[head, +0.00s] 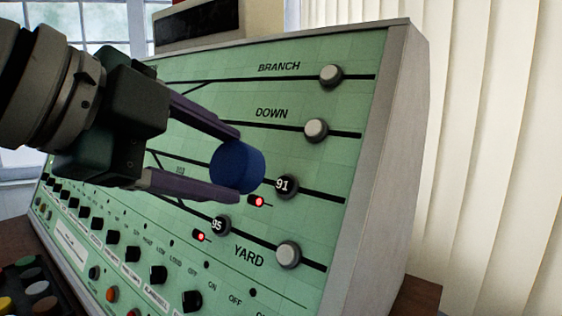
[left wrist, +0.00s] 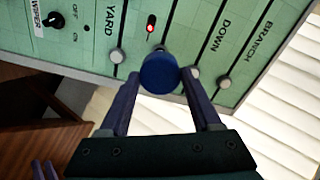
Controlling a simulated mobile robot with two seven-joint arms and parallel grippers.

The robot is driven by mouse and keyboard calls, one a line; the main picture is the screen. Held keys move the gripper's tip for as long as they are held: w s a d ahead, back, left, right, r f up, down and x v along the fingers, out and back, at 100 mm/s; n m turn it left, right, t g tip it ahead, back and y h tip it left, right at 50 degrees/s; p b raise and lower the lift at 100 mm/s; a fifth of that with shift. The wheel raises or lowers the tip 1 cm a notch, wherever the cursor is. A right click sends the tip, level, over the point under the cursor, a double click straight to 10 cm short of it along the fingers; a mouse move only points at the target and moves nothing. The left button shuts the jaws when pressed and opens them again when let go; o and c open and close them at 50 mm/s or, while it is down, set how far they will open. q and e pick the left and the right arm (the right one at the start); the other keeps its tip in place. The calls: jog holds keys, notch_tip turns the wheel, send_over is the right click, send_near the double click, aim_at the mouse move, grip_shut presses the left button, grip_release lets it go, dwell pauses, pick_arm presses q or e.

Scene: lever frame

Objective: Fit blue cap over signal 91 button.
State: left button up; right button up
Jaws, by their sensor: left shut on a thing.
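My left gripper (head: 238,163) is shut on the blue cap (head: 237,168), a short round cylinder held between the purple fingertips. In the head view the cap is just left of the black button marked 91 (head: 286,187), which shows uncovered with a red lamp (head: 258,201) at its lower left. A gap between cap and panel cannot be judged exactly.
The green panel (head: 312,98) slopes back and carries grey buttons on the BRANCH (head: 330,75), DOWN and YARD lines. Black button 95 (head: 221,224) sits below the cap. Several black switches line the panel's lower part. Pale blinds (head: 490,120) hang at the right.

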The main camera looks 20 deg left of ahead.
aim_at(283, 185)
pick_arm(q)
jog(key=shift+b+x, duration=1.75)
jog(key=shift+x, duration=1.35)
jog(key=shift+w+d+f, duration=0.15)
jog(key=shift+w+d, duration=0.05)
jog(key=shift+w+d+f, duration=0.25)
jog(key=shift+w+f, duration=0.05)
jog(key=shift+w, duration=0.3)
jog(key=shift+p, duration=0.55)
jog(key=shift+f, duration=0.1)
jog(key=o, duration=1.4)
